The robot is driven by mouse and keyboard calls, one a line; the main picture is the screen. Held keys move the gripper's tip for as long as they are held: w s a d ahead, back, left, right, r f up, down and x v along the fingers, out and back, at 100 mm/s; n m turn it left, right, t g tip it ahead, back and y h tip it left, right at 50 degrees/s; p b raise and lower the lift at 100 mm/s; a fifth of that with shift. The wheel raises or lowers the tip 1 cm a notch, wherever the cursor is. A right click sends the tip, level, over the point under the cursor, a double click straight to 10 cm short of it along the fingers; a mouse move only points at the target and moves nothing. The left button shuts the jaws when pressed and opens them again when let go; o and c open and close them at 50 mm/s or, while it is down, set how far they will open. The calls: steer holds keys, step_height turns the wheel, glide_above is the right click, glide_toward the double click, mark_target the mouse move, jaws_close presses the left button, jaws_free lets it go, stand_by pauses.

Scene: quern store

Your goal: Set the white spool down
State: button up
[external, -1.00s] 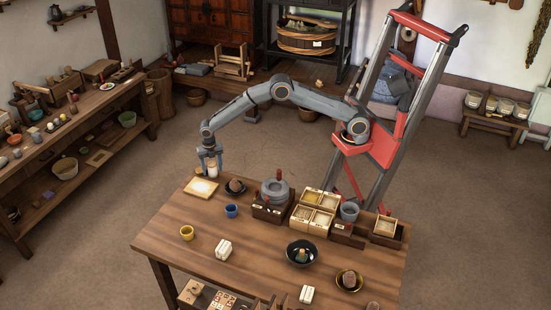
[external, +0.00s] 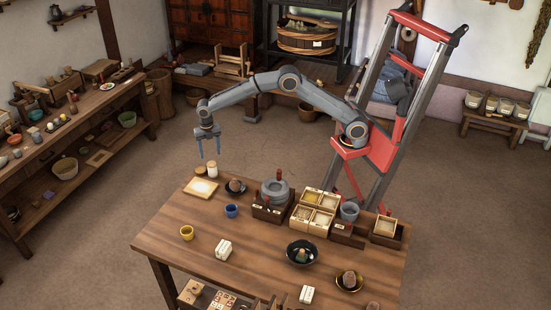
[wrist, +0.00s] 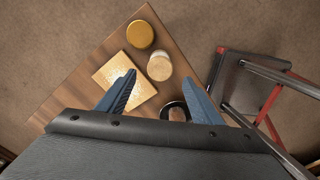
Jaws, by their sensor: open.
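The white spool (external: 212,170) stands upright at the far left corner of the table, beside a pale square board (external: 201,188). It also shows from above as a cream round top (wrist: 160,66) in the wrist view. My gripper (external: 210,155) is open and empty above the spool, with its fingers apart and clear of it. In the wrist view the spool top lies ahead of the gap between the two blue fingers (wrist: 163,98).
A tan-topped round jar (external: 199,171) stands close beside the spool, near the table edge. A dark dish (external: 235,192), a blue cup (external: 231,211) and a grey stone quern (external: 275,192) stand to the right.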

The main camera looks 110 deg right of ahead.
steer(key=shift+r, duration=0.4)
steer(key=shift+s+a+r, duration=0.1)
steer(key=shift+a, duration=0.15)
steer(key=s+a+m, duration=0.6)
steer(key=s+a, duration=0.3)
steer(key=a, duration=0.2)
steer(key=s+a+f+m, duration=0.1)
steer(key=s+a+m, duration=0.3)
steer(key=s, duration=0.5)
steer(key=s+a+f+m, duration=0.1)
steer(key=s+a+m, duration=0.3)
steer(key=s, duration=0.6)
steer(key=s+a+f+m, duration=0.1)
steer(key=s+a+m, duration=0.3)
steer(key=s, duration=0.6)
steer(key=shift+a+f, duration=0.15)
steer(key=shift+a, duration=0.6)
